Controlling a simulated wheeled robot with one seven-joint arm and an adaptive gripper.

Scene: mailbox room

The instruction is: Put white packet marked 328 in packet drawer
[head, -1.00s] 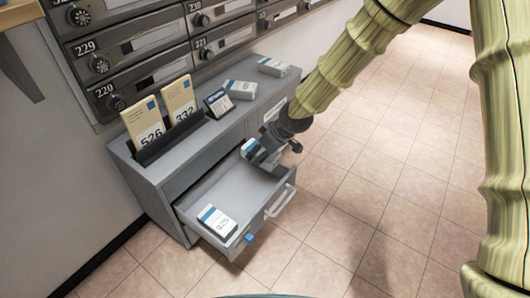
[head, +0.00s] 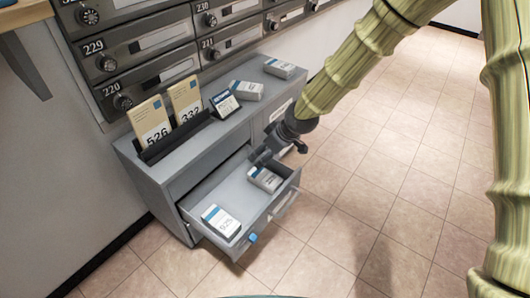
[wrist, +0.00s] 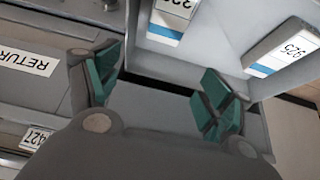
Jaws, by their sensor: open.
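A white packet with a blue band (head: 265,179) lies flat in the right part of the open packet drawer (head: 240,195). It also shows in the wrist view (wrist: 172,22), cut off by the top edge, so its number is not fully readable. My gripper (head: 264,154) is open and empty, just behind and above this packet, apart from it. In the wrist view the green-padded fingers (wrist: 160,95) stand wide apart with nothing between them. A second white packet marked 925 (head: 221,221) lies in the drawer's left part and shows at the wrist view's right (wrist: 284,48).
The drawer handle (head: 284,205) and a blue tag (head: 252,238) are on the drawer front. Mailboxes (head: 150,45) line the wall.

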